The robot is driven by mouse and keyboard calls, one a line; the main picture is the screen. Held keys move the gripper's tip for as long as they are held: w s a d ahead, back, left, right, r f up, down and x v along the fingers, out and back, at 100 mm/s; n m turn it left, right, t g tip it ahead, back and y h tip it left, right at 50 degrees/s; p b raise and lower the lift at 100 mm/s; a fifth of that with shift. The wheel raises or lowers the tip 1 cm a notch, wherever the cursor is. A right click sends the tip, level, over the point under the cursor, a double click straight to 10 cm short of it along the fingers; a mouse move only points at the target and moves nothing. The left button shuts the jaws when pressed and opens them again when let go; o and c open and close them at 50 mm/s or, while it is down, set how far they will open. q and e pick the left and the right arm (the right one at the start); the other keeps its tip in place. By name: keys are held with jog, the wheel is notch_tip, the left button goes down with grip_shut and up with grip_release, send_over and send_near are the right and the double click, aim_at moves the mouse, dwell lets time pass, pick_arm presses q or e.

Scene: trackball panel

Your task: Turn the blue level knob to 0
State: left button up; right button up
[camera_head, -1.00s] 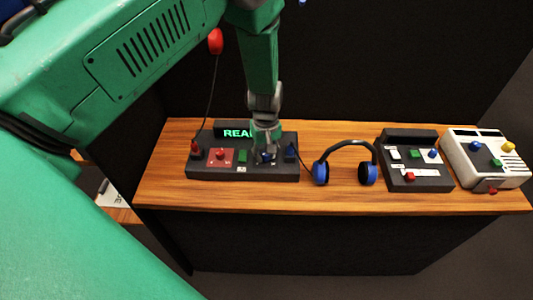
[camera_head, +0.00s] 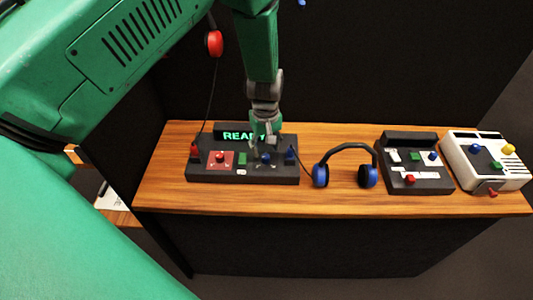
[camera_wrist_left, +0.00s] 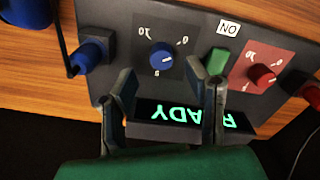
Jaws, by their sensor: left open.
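The blue level knob (camera_head: 266,157) is on the dark panel (camera_head: 218,176) on the wooden counter. In the left wrist view, which shows the panel upside down, the blue knob (camera_wrist_left: 161,58) sits on a grey dial plate marked 0, 5 and 10. A small white mark shows on the knob; its exact reading is hard to tell. My left gripper (camera_head: 265,132) is over the panel, just behind the knob. In the wrist view its fingers (camera_wrist_left: 166,92) are open, apart and empty, with the knob beyond the tips, between their lines. My right gripper is not seen.
The panel carries a green button (camera_wrist_left: 217,61), a red knob (camera_wrist_left: 262,74), a lit READY display (camera_wrist_left: 180,116), and a blue plug (camera_wrist_left: 88,56) near the dial. Headphones (camera_head: 346,147) and two other panels (camera_head: 418,185) (camera_head: 490,182) stand to the right. Bare wood lies in front.

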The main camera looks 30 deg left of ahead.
aim_at(266, 156)
pick_arm(q)
notch_tip(266, 156, up, 8)
jog(key=shift+r, duration=0.15)
jog(key=shift+m, duration=0.5)
notch_tip(266, 156, down, 12)
jog(key=b, duration=0.8)
jog(key=shift+s, duration=0.15)
jog(key=shift+c, duration=0.4)
